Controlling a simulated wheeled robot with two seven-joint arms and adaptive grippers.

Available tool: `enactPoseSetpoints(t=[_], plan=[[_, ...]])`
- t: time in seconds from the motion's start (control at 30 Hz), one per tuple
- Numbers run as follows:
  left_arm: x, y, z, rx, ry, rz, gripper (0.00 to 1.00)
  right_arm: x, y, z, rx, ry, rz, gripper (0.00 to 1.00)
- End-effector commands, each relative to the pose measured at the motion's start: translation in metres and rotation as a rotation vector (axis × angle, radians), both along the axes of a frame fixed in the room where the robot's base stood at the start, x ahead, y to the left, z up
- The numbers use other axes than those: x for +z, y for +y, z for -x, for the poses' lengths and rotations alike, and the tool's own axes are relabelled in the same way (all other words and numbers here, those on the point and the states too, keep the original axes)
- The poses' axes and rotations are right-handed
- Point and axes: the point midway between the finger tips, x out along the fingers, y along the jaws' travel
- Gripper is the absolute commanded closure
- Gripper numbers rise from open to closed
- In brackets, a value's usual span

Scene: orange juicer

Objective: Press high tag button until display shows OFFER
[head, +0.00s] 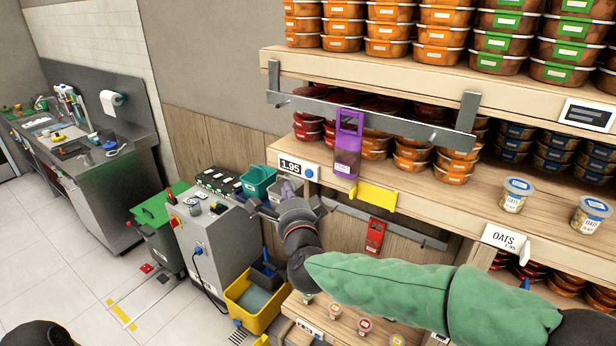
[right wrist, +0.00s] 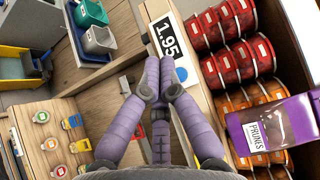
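The high tag (head: 297,167) on the upper shelf's front edge reads 1.95. Its round blue button (head: 309,172) sits at its right end. In the right wrist view the tag (right wrist: 167,36) and the blue button (right wrist: 181,74) lie just beyond my fingertips. My right gripper (head: 289,191) is below the tag in the head view. In the right wrist view my right gripper (right wrist: 160,68) has its grey-purple fingers drawn together at the tips, with nothing between them. The tips are beside the button; I cannot tell whether they touch it.
A purple prunes pack (head: 348,145) hangs from a metal rail right of the tag, above a yellow card (head: 376,197). A lower OATS tag (head: 505,238) is further right. Stacked tubs fill the shelves. A yellow bin (head: 252,303) and grey machine (head: 212,245) stand left.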

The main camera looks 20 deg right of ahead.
Motion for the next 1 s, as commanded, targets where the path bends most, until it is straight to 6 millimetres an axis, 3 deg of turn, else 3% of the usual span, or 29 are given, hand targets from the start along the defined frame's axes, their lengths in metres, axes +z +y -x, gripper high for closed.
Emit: enactPoseSetpoints(t=[0.4, 1.0], plan=[[-0.019, 0.000, 0.000, 0.000, 0.000, 0.000, 0.59, -0.003, -0.037, -0.029, -0.001, 0.002, -0.001, 1.00], [-0.022, 0.000, 0.000, 0.000, 0.000, 0.000, 0.59, -0.001, -0.043, -0.034, 0.001, 0.001, 0.000, 1.00]])
